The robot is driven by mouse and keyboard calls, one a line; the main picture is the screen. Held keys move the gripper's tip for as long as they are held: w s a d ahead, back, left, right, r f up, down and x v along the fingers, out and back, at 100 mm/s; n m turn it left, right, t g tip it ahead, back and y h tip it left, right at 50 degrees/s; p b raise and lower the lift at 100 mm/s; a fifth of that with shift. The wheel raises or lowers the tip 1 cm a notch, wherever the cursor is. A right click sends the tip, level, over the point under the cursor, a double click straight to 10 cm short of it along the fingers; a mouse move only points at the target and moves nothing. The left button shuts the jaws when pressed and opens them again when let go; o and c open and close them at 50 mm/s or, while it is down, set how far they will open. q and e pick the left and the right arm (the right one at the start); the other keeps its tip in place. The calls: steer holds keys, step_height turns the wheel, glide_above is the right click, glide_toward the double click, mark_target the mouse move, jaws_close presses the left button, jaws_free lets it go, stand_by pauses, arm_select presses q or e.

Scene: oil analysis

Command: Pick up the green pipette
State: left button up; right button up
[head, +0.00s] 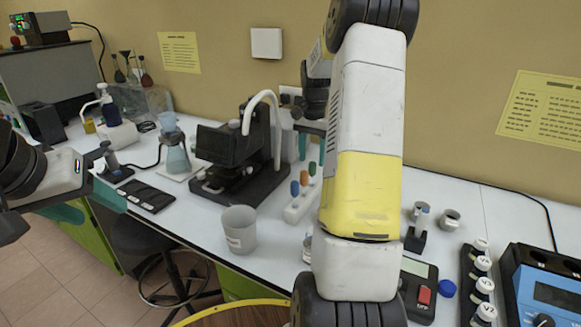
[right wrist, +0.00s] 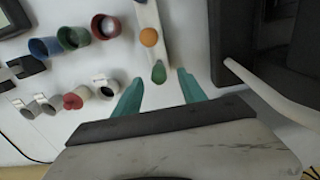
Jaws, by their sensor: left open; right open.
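The green pipette (head: 312,168) stands at the far end of a white rack (head: 294,213), behind an orange-topped one (head: 304,178) and a blue-topped one (head: 294,188). In the right wrist view the green top (right wrist: 158,73) lies between the fingertips of my right gripper (right wrist: 160,76), with gaps on both sides. In the head view my right gripper (head: 312,158) points down over the green pipette, its teal fingers apart and empty. My left gripper (head: 95,212) is open and empty at the left, beside the table edge. My right arm hides part of the table behind it.
A black microscope-like device (head: 232,150) with a white tube stands just left of the rack. A grey beaker (head: 239,230) stands near the front edge. Several coloured cups, one of them blue (right wrist: 45,47), lie across from the device in the wrist view.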

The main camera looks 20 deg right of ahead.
mark_target(313, 162)
step_height(313, 162, down, 4)
steer(key=shift+d+f, duration=0.1)
steer(key=shift+d, duration=0.05)
steer(key=c, duration=0.7)
steer(key=shift+r, duration=0.2)
